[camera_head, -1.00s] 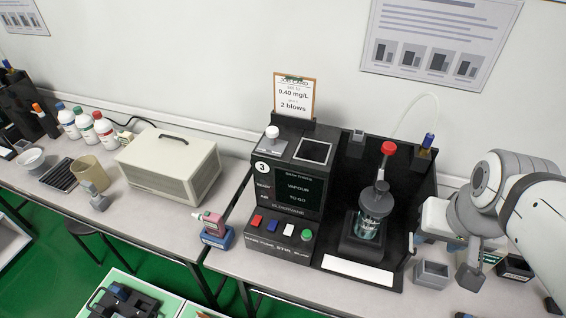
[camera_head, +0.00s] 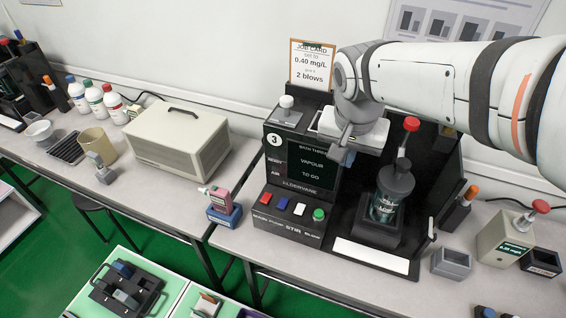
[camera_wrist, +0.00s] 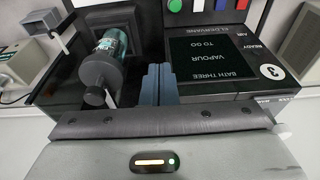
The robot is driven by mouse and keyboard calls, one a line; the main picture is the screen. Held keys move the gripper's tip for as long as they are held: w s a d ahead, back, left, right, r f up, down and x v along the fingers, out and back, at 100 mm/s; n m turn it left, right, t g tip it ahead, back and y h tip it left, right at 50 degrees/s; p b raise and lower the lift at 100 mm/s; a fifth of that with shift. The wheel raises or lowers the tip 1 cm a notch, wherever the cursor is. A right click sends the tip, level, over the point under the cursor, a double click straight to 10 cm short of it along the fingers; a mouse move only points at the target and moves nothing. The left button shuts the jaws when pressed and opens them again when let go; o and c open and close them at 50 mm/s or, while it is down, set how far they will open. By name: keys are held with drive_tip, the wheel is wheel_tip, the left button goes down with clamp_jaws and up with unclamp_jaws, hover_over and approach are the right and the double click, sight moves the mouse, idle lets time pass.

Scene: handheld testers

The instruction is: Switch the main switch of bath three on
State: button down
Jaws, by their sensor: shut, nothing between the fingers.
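Bath three (camera_head: 306,190) is a black unit with a round 3 label, standing on the right-hand bench. Its dark screen (camera_head: 312,166) reads "bath three, vapour, to go". A front panel below holds a red switch (camera_head: 265,198), a blue one (camera_head: 281,204), a white one (camera_head: 299,209) and a green button (camera_head: 319,214). The red switch also shows at the top of the wrist view (camera_wrist: 242,4). My gripper (camera_head: 346,156) is shut and empty, above the panel near the unit's upper right side. Its fingertips (camera_wrist: 158,72) show beside the screen.
A dark jar (camera_head: 386,200) with a red-topped stem above it stands right of the panel. A pink and blue tester (camera_head: 220,206) stands left of it. A job card (camera_head: 312,62) stands behind. Bench in front of the panel is narrow.

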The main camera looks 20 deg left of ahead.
drive_tip(key=b, duration=0.3)
hover_over(264, 201)
drive_tip(key=s, duration=0.2)
drive_tip(key=s+x, duration=0.1)
drive_tip(key=x, duration=0.4)
drive_tip(key=shift+s+f, duration=0.25)
drive_tip(key=shift+f, duration=0.2)
drive_tip(key=x, duration=1.2)
drive_tip(key=shift+s+f, duration=0.25)
drive_tip(key=shift+f, duration=0.75)
drive_tip(key=shift+s, duration=0.1)
drive_tip(key=shift+b, duration=0.3)
